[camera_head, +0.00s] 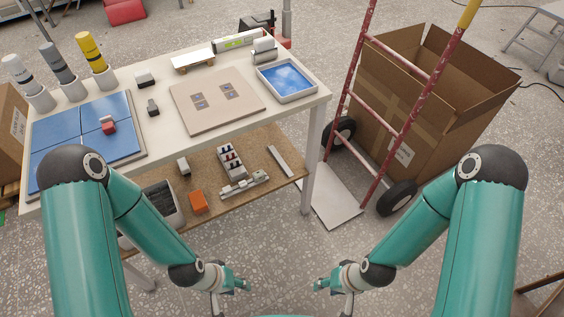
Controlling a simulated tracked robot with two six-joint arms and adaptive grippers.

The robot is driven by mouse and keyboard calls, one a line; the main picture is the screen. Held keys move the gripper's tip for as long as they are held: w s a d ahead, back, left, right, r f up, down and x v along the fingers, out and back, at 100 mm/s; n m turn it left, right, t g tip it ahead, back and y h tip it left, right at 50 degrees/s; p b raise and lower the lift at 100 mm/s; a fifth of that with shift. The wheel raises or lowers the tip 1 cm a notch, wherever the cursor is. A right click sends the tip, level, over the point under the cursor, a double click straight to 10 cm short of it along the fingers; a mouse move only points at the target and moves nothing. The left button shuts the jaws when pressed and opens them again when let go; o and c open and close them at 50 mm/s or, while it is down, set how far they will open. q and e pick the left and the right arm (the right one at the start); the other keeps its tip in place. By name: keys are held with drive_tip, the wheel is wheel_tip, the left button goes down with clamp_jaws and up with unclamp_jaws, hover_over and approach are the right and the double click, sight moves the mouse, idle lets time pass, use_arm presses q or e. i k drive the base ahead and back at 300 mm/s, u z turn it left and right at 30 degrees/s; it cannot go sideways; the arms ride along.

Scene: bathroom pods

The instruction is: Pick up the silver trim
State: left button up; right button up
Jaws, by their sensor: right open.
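A narrow, straight silver-grey strip (280,161), which looks like the silver trim, lies on the wooden lower shelf near its right end. It is slightly tilted in the picture and nothing touches it. My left gripper (232,296) is low in the picture, below and left of the strip, and looks open and empty. My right gripper (332,296) is low in the picture, below and right of the strip, open and empty. Both grippers are well apart from the shelf and from the strip.
The white tabletop (160,128) overhangs the shelf (262,189). A table leg (312,145) stands right of the strip. A grey-white fitting (245,184), a bottle rack (231,161) and an orange block (198,202) share the shelf. A hand truck (391,150) stands right.

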sight(286, 168)
drive_tip(key=z, duration=0.05)
drive_tip(key=i, duration=0.9)
drive_tip(key=u, duration=1)
drive_tip(key=k, duration=0.95)
drive_tip(key=z, duration=0.65)
drive_tip(key=i, duration=0.5)
drive_tip(key=u, duration=0.05)
